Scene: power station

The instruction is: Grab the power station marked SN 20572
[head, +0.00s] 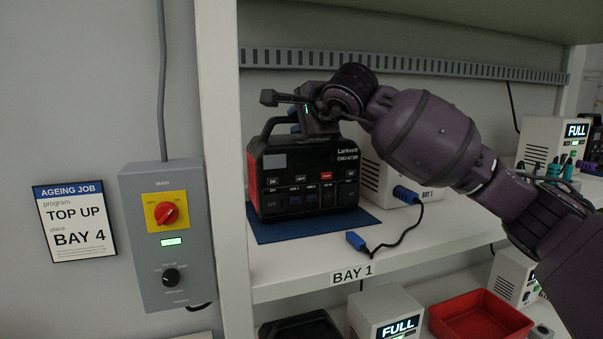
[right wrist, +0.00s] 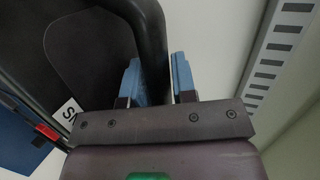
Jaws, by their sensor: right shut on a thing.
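A black power station (head: 305,162) with red side trim stands upright on a blue mat (head: 283,233) on the Bay 1 shelf. Its front reads Larkvolt CWJ-672B. My right gripper (head: 297,127) is over its top, shut on the carry handle (head: 268,128). In the right wrist view the blue fingers (right wrist: 158,82) stand either side of the black handle (right wrist: 152,40). A white label (right wrist: 69,112) on the unit's top starts with "SN", but its number is cut off. The unit appears to rest on the mat. My left gripper is not in view.
A white charger (head: 372,182) is close on the right, with a loose blue-plugged cable (head: 357,241) on the shelf. A shelf post (head: 226,170) stands left. Below are a FULL charger (head: 385,312) and a red tray (head: 480,316). A sign (head: 73,222) reads TOP UP, BAY 4.

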